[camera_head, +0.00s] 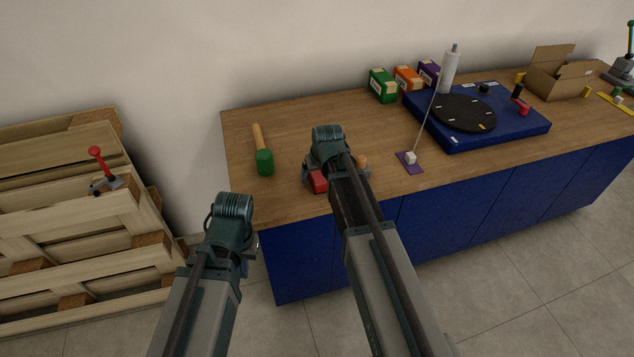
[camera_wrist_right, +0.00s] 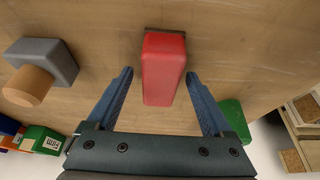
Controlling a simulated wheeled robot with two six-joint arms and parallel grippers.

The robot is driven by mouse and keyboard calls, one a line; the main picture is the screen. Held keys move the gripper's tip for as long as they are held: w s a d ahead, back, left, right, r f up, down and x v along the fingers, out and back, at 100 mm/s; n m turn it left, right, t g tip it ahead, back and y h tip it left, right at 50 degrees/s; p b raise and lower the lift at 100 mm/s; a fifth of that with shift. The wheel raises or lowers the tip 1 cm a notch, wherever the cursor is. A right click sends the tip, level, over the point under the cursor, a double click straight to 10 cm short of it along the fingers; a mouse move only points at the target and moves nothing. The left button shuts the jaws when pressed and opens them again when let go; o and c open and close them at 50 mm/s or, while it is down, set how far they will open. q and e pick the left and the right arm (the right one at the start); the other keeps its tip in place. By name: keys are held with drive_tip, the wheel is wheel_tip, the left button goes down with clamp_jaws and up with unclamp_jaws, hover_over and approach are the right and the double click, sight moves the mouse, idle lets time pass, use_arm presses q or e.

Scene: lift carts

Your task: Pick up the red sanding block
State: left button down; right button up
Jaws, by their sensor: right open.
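The red sanding block (camera_wrist_right: 164,68) lies on the wooden worktop between the two fingers of my right gripper (camera_wrist_right: 160,82) in the right wrist view. The fingers are open, with a gap on each side of the block. In the head view the red block (camera_head: 318,181) shows only in part, beside my right gripper (camera_head: 312,178) at the worktop's near edge. My left gripper (camera_head: 240,262) hangs in front of the worktop's near left corner; its fingers are mostly hidden by its own arm.
A green-headed mallet (camera_head: 264,161) lies left of the block. A grey block with a wooden knob (camera_wrist_right: 42,65) sits close on the other side. A purple stand with a thin rod (camera_head: 411,166) is further right. Pallets (camera_head: 70,215) stand at the left.

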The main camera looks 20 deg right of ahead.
clamp_jaws()
idle(0.3)
use_arm(q)
drive_tip(key=shift+r, duration=0.2)
use_arm(e)
drive_tip(key=shift+r, duration=0.15)
